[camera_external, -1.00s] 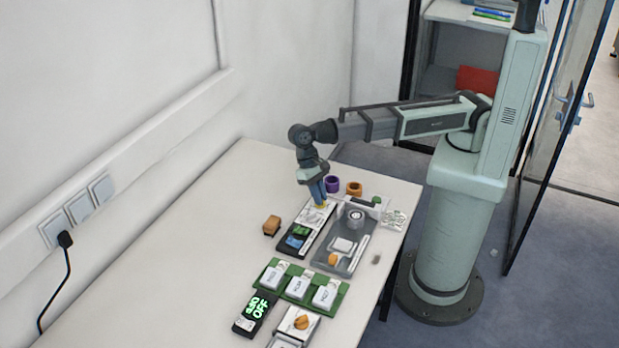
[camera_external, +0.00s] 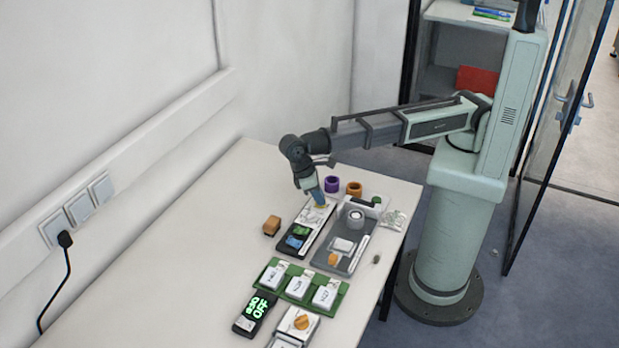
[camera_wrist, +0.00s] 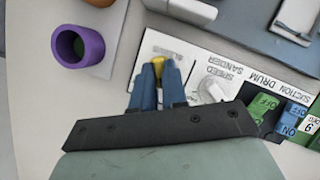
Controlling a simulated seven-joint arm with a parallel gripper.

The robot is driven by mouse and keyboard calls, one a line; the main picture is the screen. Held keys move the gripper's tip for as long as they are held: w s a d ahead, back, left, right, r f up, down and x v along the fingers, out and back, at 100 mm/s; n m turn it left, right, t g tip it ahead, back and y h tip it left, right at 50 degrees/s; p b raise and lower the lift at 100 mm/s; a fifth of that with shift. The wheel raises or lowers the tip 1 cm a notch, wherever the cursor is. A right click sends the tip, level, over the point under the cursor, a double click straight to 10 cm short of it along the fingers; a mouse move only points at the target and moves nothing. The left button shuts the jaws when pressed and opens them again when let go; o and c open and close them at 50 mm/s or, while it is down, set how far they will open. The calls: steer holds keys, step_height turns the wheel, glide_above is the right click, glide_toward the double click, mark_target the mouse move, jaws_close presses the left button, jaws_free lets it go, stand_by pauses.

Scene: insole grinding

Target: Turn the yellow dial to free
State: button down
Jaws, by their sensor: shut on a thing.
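The yellow dial (camera_wrist: 157,63) sits on the white control panel (camera_wrist: 187,50), beside a label that is partly hidden. My gripper (camera_wrist: 159,76) has its two blue fingers closed around the dial from both sides, and only part of the dial shows between them. In the external view my gripper (camera_external: 320,203) reaches down to the far end of the panel (camera_external: 310,216), tilted. A white knob (camera_wrist: 213,90) is on the same panel near the word SPEED. The dial's pointer direction cannot be read.
A purple ring (camera_wrist: 79,46) stands near the panel, with an orange ring (camera_external: 354,188) close by. A grey tray (camera_external: 326,258) with parts lies to the panel's right. Green and blue switches (camera_external: 297,237) are at its near end. An orange-brown block (camera_external: 271,225) stands to the left.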

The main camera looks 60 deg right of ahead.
steer(key=shift+n, duration=0.5)
steer(key=c, duration=1.2)
jaws_free()
steer(key=shift+o, duration=0.2)
